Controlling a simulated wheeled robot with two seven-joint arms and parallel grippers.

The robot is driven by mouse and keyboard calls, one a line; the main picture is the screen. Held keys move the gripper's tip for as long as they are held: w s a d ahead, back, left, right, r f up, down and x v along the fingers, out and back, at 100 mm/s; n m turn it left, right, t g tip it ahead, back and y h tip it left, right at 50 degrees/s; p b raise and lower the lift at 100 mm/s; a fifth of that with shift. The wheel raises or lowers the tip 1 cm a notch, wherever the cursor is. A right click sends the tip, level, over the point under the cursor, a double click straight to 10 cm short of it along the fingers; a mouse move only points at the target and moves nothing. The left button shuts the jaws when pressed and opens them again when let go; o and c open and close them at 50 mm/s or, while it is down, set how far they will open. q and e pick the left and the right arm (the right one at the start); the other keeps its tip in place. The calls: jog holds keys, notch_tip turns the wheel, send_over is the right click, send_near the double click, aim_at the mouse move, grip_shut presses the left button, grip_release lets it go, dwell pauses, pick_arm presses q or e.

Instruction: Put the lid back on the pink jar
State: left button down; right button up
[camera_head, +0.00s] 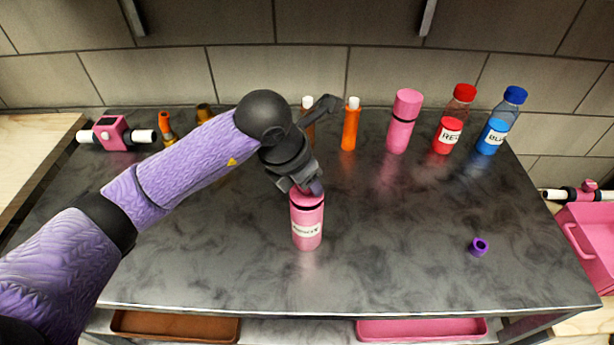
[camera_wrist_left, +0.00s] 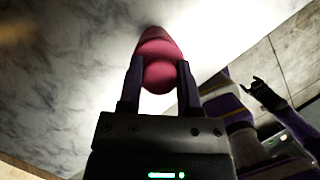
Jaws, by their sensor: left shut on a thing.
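The pink jar (camera_head: 307,234) with a white label stands upright on the dark marbled table, front centre. Its pink lid (camera_head: 303,200) is at the top of the jar, above a dark band. My left gripper (camera_head: 306,188) comes down from above and is shut on the lid. In the left wrist view the fingers (camera_wrist_left: 160,75) are on either side of the rounded pink lid (camera_wrist_left: 160,77), with more pink beyond it. I cannot tell whether the lid is fully seated. My right gripper (camera_wrist_left: 262,94) shows small and dark in the left wrist view; its jaws are unclear.
A second pink jar (camera_head: 402,122), a red bottle (camera_head: 448,132), a blue bottle (camera_head: 493,135) and an orange tube (camera_head: 350,128) stand along the back. A purple ring (camera_head: 479,246) lies at right. A pink device (camera_head: 112,133) is back left. The front of the table is mostly clear.

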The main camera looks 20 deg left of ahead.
dwell(0.3)
pick_arm(q)
grip_release()
dwell(0.3)
jog(key=shift+r, duration=0.1)
notch_tip(320, 180, up, 7)
jog(key=p, duration=0.5)
grip_shut()
dwell(0.5)
dwell(0.8)
